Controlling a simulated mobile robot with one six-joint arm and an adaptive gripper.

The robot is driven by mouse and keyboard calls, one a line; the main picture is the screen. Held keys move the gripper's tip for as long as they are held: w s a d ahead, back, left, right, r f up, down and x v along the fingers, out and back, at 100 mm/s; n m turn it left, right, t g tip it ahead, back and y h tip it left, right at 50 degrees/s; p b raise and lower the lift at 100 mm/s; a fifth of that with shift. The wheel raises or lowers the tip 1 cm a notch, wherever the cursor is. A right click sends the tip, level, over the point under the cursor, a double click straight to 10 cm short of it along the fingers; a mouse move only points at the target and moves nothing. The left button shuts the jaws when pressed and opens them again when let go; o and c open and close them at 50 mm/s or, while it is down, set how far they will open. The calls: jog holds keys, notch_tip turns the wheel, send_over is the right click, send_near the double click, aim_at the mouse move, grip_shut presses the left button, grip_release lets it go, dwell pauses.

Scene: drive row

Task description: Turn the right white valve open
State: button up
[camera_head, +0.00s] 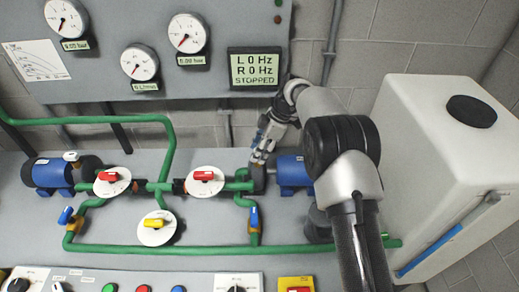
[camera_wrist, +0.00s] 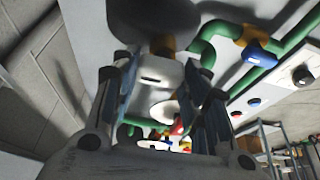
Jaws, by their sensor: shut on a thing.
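My gripper (camera_head: 259,156) reaches down to the pipework just left of the right blue pump motor (camera_head: 293,174). In the wrist view its two fingers stand on either side of a pale handle, the right white valve (camera_wrist: 156,76), and are shut on it. In the head view my gripper hides most of this valve, so I cannot tell its angle there. The left white valve (camera_head: 70,156) shows above the left blue pump motor (camera_head: 52,176), apart from my gripper.
Red handles sit on two white discs (camera_head: 205,181), and a yellow handle (camera_head: 155,223) sits below. Blue valves (camera_head: 254,217) are on the green pipes. The display (camera_head: 255,69) reads L 0 Hz, R 0 Hz, STOPPED. A white tank (camera_head: 416,140) stands right of my arm.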

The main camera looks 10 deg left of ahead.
jog(key=o, duration=1)
jog(key=shift+o, duration=0.2)
jog(key=v, duration=1.2)
